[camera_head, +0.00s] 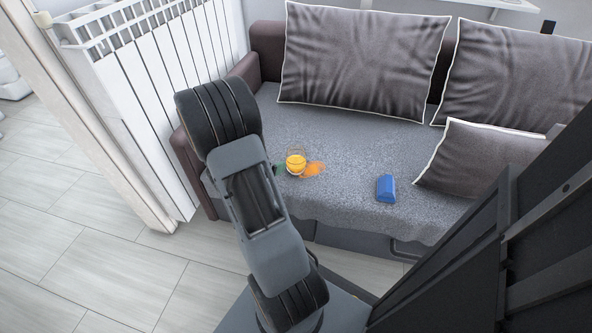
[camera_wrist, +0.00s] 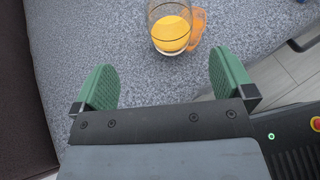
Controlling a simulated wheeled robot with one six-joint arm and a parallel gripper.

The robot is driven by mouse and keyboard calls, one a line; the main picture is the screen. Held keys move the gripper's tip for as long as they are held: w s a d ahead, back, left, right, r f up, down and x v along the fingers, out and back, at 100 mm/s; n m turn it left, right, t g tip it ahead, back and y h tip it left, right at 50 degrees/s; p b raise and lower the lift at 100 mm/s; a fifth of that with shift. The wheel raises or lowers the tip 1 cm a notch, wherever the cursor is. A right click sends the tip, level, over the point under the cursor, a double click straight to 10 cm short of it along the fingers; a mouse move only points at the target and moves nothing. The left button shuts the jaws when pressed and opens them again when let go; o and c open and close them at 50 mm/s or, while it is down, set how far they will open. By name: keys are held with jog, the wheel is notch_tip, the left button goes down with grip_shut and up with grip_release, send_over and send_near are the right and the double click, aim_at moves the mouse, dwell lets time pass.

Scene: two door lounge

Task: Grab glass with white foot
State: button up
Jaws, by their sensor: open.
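A clear glass (camera_head: 296,161) with orange liquid stands on the grey sofa seat, just right of my arm's far end. In the wrist view the glass (camera_wrist: 170,28) is at the top centre, cut by the upper edge. In the head view my arm hides most of the gripper.
An orange patch (camera_head: 315,169) lies on the seat right beside the glass. A blue block (camera_head: 386,188) sits farther right on the sofa (camera_head: 345,205). Grey cushions (camera_head: 362,62) line the back. A white radiator (camera_head: 150,85) stands at the left.

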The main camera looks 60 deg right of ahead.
jog(key=b, duration=0.2)
send_near(301, 151)
jog(key=shift+w+f+m+g, duration=0.15)
jog(key=shift+f+m+g, duration=0.05)
jog(key=shift+m+g, duration=0.1)
jog(key=shift+b+x, duration=0.8)
jog(key=shift+x, duration=2.45)
jog(key=shift+r, duration=0.2)
jog(key=c, duration=0.9)
jog(key=shift+c, duration=0.5)
jog(key=shift+r, duration=0.15)
